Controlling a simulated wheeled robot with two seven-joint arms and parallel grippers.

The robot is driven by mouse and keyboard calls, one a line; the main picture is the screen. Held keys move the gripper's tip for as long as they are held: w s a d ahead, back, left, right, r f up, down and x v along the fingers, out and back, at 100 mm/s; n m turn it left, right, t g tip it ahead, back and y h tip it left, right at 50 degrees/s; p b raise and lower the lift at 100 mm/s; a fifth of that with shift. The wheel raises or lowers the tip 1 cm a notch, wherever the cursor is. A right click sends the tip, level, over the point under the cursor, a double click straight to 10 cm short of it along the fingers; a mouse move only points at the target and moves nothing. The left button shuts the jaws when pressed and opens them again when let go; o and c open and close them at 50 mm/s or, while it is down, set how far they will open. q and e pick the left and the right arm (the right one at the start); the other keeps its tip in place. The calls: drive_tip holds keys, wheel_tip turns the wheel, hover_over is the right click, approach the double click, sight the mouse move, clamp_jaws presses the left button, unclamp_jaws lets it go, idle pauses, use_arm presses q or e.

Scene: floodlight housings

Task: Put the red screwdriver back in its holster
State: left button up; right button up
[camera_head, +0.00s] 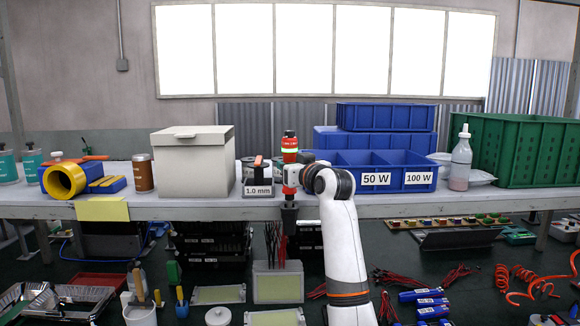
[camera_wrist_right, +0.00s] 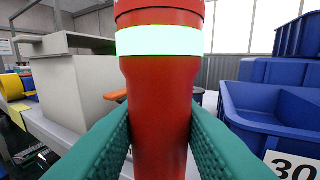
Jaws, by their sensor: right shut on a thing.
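The red screwdriver (camera_head: 289,143) has a pale green band around its thick handle and stands upright at the table's front edge. My right gripper (camera_head: 291,175) is shut on its handle. In the right wrist view, the handle (camera_wrist_right: 160,105) fills the middle between the two teal finger pads of the gripper (camera_wrist_right: 160,135). A dark, holster-like block (camera_head: 289,217) shows directly below the gripper at the table edge. My left gripper is not in view.
A label block marked 1.0 mm (camera_head: 258,189) stands just left of the gripper. A grey lidded box (camera_head: 192,165) is farther left.

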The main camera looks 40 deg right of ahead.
drive_tip(key=shift+f+b, duration=1.15)
drive_tip(key=shift+f, duration=0.65)
drive_tip(key=o, duration=1.1)
drive_tip(key=shift+o, duration=0.2)
drive_tip(key=shift+s+f, duration=0.1)
drive_tip(key=shift+s+a, duration=0.15)
drive_tip(key=shift+s, duration=0.1)
drive_tip(key=b+v, duration=0.4)
drive_tip(key=v, duration=0.7)
drive_tip(key=shift+s+b, duration=0.25)
drive_tip(key=shift+b, duration=0.15)
